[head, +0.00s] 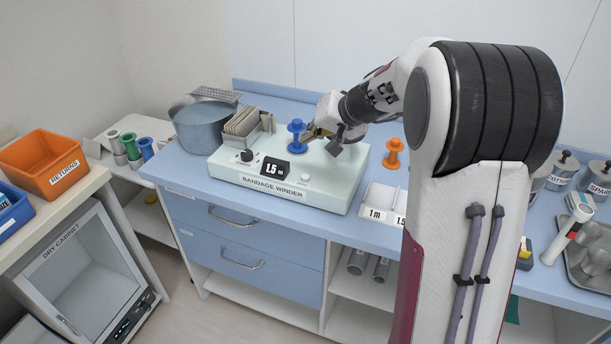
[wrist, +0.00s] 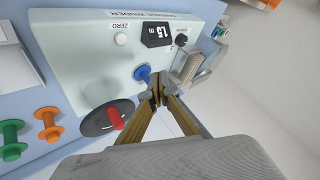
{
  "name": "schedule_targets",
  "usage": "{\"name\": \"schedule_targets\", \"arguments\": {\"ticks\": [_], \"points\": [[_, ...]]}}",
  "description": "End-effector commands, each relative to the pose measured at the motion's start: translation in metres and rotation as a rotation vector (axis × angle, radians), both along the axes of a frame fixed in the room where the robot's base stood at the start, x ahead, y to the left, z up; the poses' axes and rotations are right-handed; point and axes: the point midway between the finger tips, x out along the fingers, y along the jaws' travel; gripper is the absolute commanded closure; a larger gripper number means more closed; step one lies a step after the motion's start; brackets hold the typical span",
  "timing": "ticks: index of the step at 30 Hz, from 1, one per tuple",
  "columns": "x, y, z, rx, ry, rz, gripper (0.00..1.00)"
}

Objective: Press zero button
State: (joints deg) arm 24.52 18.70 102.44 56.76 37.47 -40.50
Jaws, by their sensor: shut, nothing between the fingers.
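The pale green bandage winder (head: 235,173) sits on the blue counter; it also shows in the wrist view (wrist: 85,55). Its round white zero button (head: 306,178) is on the front face, right of the black display reading 1.5; the wrist view shows the button (wrist: 121,39) beside the label ZERO, uncovered. My gripper (head: 314,133) is shut and empty above the winder, close beside the blue spool (head: 296,138). In the wrist view my fingertips (wrist: 157,91) are next to this spool (wrist: 143,75) and apart from the button. I cannot tell whether they touch the spool.
A black crank disc (wrist: 97,117) with a red handle is on the winder. An orange spool (head: 393,154) stands right of it. A grey pot (head: 205,125) and a metal holder with strips are at the left. White labelled trays (head: 380,197) lie in front right.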

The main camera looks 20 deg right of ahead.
Motion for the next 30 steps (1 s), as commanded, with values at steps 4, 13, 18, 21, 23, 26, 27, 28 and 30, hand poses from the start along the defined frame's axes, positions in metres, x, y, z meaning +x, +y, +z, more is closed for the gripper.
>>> {"name": "schedule_targets", "arguments": {"ticks": [4, 13, 18, 21, 23, 26, 27, 28, 30], "points": [[0.000, 0.000, 0.000, 0.000, 0.001, 0.001, 1.00], [0.000, 0.000, -0.004, 0.001, 0.002, 0.000, 1.00], [0.000, 0.001, -0.014, 0.004, 0.004, 0.000, 1.00], [0.000, 0.001, -0.021, 0.003, 0.004, 0.000, 1.00], [0.000, 0.000, -0.026, 0.002, 0.003, 0.000, 1.00], [-0.001, 0.001, -0.036, 0.003, 0.004, 0.000, 1.00], [-0.001, 0.001, -0.040, 0.003, 0.005, 0.000, 1.00], [-0.001, 0.001, -0.043, 0.004, 0.004, 0.000, 1.00], [0.000, 0.000, -0.049, 0.002, 0.003, 0.000, 1.00]]}}
